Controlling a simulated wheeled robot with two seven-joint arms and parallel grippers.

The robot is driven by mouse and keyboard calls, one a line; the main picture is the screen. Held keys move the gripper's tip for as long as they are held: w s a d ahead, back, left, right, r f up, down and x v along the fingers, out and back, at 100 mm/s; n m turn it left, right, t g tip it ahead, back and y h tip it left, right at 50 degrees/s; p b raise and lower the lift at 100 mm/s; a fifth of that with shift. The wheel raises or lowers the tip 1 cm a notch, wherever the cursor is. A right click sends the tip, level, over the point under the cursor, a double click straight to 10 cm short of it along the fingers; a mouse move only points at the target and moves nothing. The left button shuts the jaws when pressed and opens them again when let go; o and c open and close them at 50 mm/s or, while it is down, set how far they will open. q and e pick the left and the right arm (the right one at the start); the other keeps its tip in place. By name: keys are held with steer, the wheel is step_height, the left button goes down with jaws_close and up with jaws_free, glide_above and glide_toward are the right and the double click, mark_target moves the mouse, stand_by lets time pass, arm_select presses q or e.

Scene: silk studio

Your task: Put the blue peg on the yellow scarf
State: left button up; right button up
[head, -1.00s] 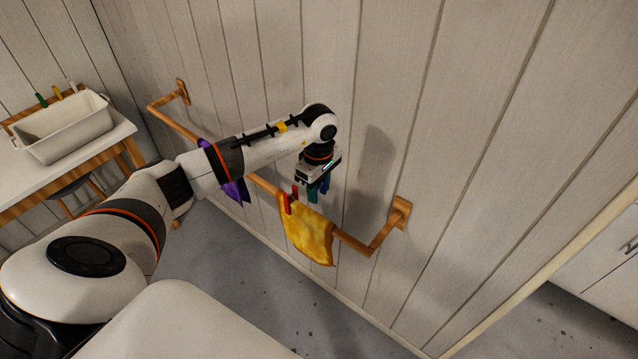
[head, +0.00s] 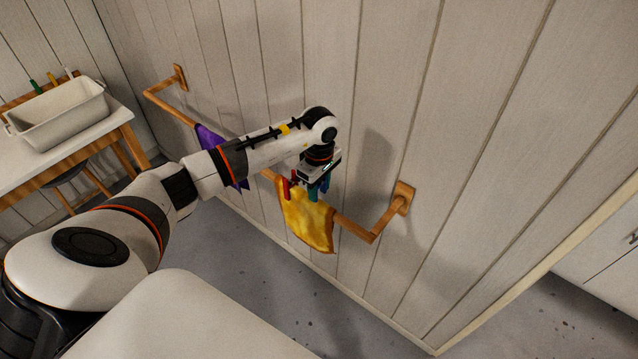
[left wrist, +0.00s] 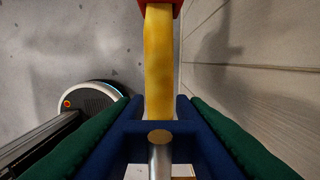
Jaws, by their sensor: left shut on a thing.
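The yellow scarf (head: 308,220) hangs over the wooden rail in the head view, with a red peg (head: 285,189) at its left part. My left gripper (head: 318,191) is just above the scarf's top edge, right of the red peg. It is shut on the blue peg (head: 326,183). In the left wrist view the blue peg (left wrist: 205,142) sits between the green fingers, and its two prongs lie either side of the scarf's strip (left wrist: 158,65). I cannot tell how deep the prongs reach. My right gripper is out of view.
The wooden rail (head: 352,229) is fixed to the plank wall and ends in a bracket at right. A purple scarf (head: 211,143) hangs further left, partly behind my arm. A white tub (head: 60,115) stands on a table at far left.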

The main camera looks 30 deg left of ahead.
mark_target(319, 203)
arm_select(q)
steer(key=shift+f+b, duration=0.7)
steer(key=shift+f, duration=0.95)
step_height(319, 203, down, 3)
steer(key=b, duration=0.3)
steer(key=shift+f, duration=0.1)
steer(key=shift+f+b, duration=0.3)
steer(key=shift+b, duration=0.3)
steer(key=o, duration=1)
steer(key=shift+o, duration=0.2)
step_height(319, 203, up, 12)
steer(key=shift+b, duration=1)
